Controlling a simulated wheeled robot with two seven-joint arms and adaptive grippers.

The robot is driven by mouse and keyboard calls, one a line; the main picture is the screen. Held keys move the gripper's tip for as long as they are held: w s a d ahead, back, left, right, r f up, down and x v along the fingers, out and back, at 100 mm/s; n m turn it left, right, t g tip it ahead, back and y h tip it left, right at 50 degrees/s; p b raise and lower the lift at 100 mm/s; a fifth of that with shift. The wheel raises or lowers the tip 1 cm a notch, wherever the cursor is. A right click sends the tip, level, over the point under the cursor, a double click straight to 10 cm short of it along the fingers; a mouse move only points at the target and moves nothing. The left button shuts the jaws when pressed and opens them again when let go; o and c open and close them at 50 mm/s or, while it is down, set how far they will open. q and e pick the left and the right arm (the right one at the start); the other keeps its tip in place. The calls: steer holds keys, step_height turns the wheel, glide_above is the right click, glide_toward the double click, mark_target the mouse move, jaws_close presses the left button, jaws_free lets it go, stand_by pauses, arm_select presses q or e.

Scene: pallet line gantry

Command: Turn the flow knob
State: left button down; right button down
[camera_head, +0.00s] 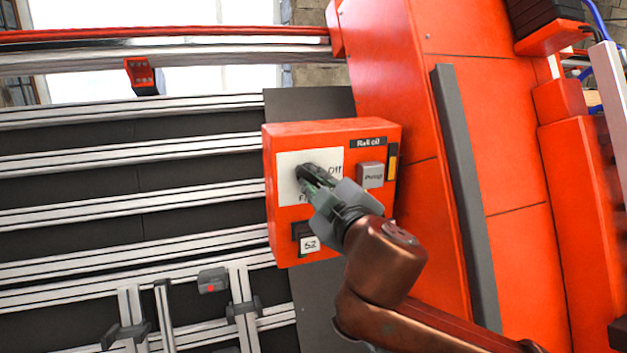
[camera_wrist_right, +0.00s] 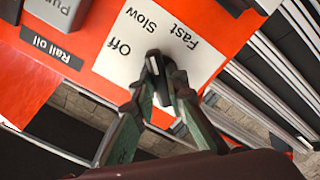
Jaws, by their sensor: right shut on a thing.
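The flow knob (camera_wrist_right: 153,70) is a dark knob with a pale stripe, on a white label plate (camera_wrist_right: 128,58) marked Off, Slow and Fast. The plate is on the face of an orange control box (camera_head: 284,130) headed "Rail oil". My right gripper (camera_head: 312,176) reaches in from the lower right and covers most of the knob in the head view. In the right wrist view my right gripper (camera_wrist_right: 163,92) has its fingers closed on the knob. The exact mark the stripe faces is hard to tell. My left gripper is not in view.
A grey Pump button (camera_head: 371,175) and a yellow-and-dark gauge (camera_head: 392,161) sit right of the plate. Silver rails (camera_head: 130,151) run across the left, and a large orange column (camera_head: 400,75) stands behind the box.

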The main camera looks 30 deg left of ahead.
steer(key=n+p, duration=0.1)
steer(key=n, duration=0.2)
steer(key=shift+n, duration=0.4)
steer(key=shift+n+p, duration=0.75)
steer(key=shift+n, duration=1.25)
steer(key=shift+f+n, duration=0.1)
steer(key=shift+n, duration=0.2)
steer(key=c, duration=1.9)
jaws_free()
steer(key=shift+c, duration=0.2)
steer(key=shift+s+d, duration=0.1)
steer(key=v, duration=1.1)
steer(key=shift+s+d, duration=0.25)
steer(key=shift+d, duration=0.05)
steer(key=shift+a, duration=0.1)
